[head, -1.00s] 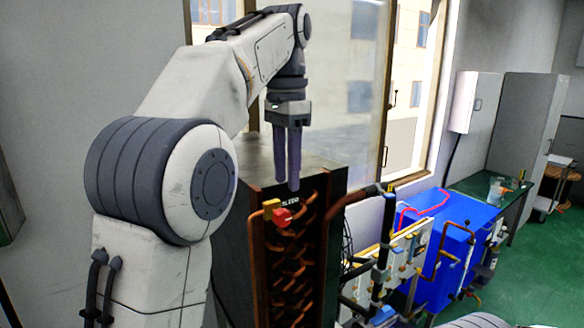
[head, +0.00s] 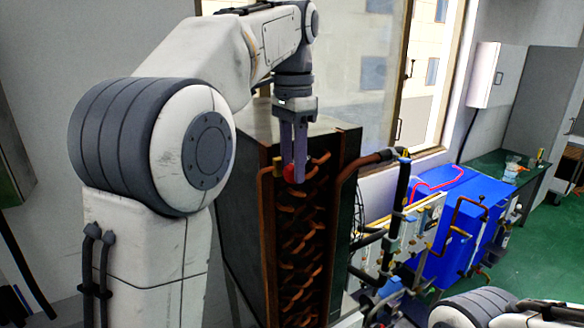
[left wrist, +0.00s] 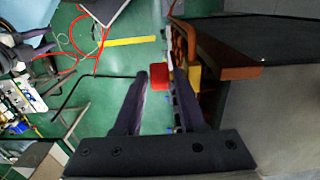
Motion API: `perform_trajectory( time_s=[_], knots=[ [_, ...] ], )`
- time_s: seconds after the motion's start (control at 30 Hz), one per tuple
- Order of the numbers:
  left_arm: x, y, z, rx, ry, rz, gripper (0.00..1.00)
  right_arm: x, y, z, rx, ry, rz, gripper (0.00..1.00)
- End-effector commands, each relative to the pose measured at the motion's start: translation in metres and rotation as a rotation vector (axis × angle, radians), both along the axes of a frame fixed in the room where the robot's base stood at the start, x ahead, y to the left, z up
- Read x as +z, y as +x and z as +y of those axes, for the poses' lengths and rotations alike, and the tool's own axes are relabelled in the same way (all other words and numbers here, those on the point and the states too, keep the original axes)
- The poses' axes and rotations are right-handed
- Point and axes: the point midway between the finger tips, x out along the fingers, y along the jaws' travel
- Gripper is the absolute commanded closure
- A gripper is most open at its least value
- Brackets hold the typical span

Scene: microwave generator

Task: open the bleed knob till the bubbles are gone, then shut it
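The red bleed knob (head: 292,172) sits on a brass fitting (head: 277,168) at the top front of the dark cabinet with copper coils. My left gripper (head: 294,180) points down at it, with its fingers overlapping the knob in the head view. In the left wrist view the red knob (left wrist: 159,76) shows between the fingertips of the left gripper (left wrist: 161,80), with a clear gap to the left finger and a smaller one to the right. The left gripper is open. The BLEED label is hidden. I cannot make out any bubbles.
The cabinet (head: 240,190) with its copper coils stands below the left gripper. A thick copper pipe (head: 345,180) runs out to its right. A blue box (head: 465,235) and a panel of pipes stand further right. Green floor (head: 545,260) is open at the right.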

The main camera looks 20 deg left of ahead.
Motion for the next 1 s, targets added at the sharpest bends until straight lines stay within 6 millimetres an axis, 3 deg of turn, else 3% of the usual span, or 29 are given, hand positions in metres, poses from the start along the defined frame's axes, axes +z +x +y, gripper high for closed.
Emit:
perform_trajectory(
  time_s=[0.3, 0.4, 0.43, 0.77, 1.0],
  knots=[
    [-0.002, 0.0, 0.001, 0.001, 0.0, 0.0, 0.6, 0.0, 0.0, 0.0, 0.0, 0.0, 0.0, 0.6],
    [-0.002, 0.0, 0.001, 0.001, 0.0, 0.0, 0.98, 0.0, 0.0, 0.0, 0.0, 0.0, 0.0, 0.6],
    [-0.002, 0.0, 0.001, 0.001, 0.0, 0.0, 1.0, 0.0, 0.0, 0.0, 0.0, 0.0, 0.0, 0.6],
    [-0.004, -0.001, 0.001, 0.003, -0.019, -0.024, 1.0, -0.007, 0.0, 0.0, -0.001, 0.0, 0.0, 0.6],
    [-0.007, -0.003, 0.004, 0.006, -0.095, -0.126, 1.0, -0.029, 0.0, 0.0, -0.004, 0.0, 0.0, 0.6]
  ],
)
